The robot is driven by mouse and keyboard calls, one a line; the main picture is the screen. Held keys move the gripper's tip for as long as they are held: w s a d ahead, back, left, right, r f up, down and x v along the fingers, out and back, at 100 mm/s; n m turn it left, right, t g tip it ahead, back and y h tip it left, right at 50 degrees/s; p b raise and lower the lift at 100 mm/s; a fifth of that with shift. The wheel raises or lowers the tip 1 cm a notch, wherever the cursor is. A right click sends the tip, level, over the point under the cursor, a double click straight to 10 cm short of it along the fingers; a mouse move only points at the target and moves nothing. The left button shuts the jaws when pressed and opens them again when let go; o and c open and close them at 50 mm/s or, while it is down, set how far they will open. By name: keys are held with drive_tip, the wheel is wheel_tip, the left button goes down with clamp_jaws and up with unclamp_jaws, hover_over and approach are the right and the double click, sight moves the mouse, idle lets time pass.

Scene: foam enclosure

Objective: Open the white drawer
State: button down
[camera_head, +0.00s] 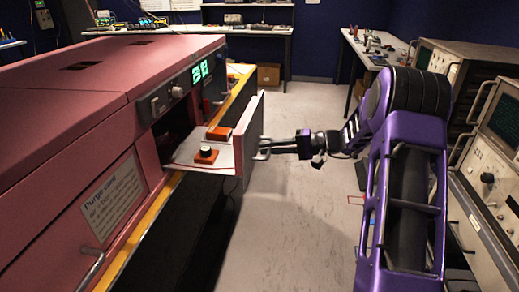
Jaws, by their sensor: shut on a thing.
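The white drawer (187,151) stands pulled out from the pink cabinet, left of centre. Its upright front panel (250,132) faces right, toward my arm. My gripper (262,149) is at the outer face of this panel, shut on what appears to be the drawer handle. The handle itself is small and mostly hidden by the fingers. In the drawer are a red-orange block (220,132) and an orange piece with a dark knob (205,153).
The pink cabinet (60,110) fills the left, with a lower handle (92,268) and a yellow edge strip. Grey instruments (497,140) line the right. Clear floor (290,235) lies between. A bench (250,30) stands at the back.

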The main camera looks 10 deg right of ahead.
drive_tip(key=shift+d, duration=0.1)
drive_tip(key=c, duration=0.9)
unclamp_jaws()
drive_tip(key=shift+s+d, duration=0.1)
drive_tip(key=v, duration=1.7)
drive_tip(key=shift+p, duration=0.3)
